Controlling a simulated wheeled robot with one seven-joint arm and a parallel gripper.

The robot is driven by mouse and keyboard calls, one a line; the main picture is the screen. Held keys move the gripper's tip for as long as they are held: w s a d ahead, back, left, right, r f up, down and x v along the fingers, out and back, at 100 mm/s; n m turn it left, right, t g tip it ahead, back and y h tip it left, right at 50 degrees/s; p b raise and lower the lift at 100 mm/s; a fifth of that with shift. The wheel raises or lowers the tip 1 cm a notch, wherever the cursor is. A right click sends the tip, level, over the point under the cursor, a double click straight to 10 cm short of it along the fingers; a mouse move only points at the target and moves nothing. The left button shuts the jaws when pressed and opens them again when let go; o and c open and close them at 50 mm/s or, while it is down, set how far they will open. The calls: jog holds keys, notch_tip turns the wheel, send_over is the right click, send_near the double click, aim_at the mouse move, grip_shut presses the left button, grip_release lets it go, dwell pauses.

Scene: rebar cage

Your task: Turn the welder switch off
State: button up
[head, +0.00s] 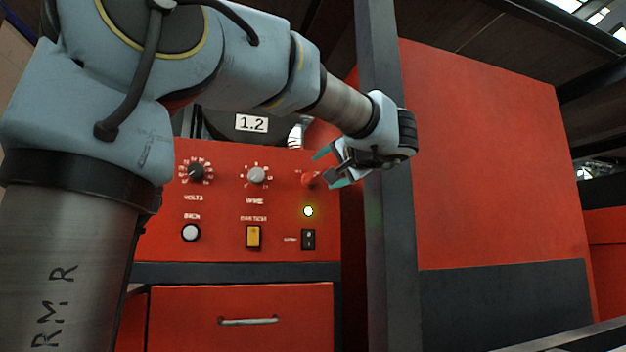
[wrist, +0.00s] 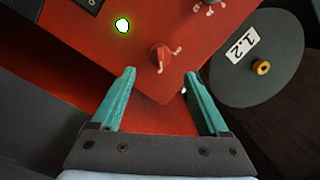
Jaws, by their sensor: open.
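The red welder panel (head: 220,215) faces me in the head view. Near its upper right is a red rotary switch knob (head: 311,179), with a lit green lamp (head: 308,211) below it and a black rocker switch (head: 308,239) lower still. My gripper (head: 328,168) is open beside the red knob. In the wrist view the open fingers (wrist: 160,88) point toward the panel, and the red knob (wrist: 160,56) lies beyond and between their tips, apparently apart from them. The lit lamp (wrist: 123,25) shows left of the knob. The knob looks empty of any grip.
The panel also carries a black volts dial (head: 196,172), a grey dial (head: 257,175), a white button (head: 190,233) and a yellow rocker (head: 253,236). A dark upright post (head: 384,230) stands close right of the panel. A reel labelled 1.2 (wrist: 283,75) sits beside the panel.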

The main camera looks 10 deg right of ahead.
aim_at(314, 178)
jog(key=p+x, duration=0.2)
jog(key=x, duration=0.5)
jog(key=shift+w, duration=0.4)
grip_shut()
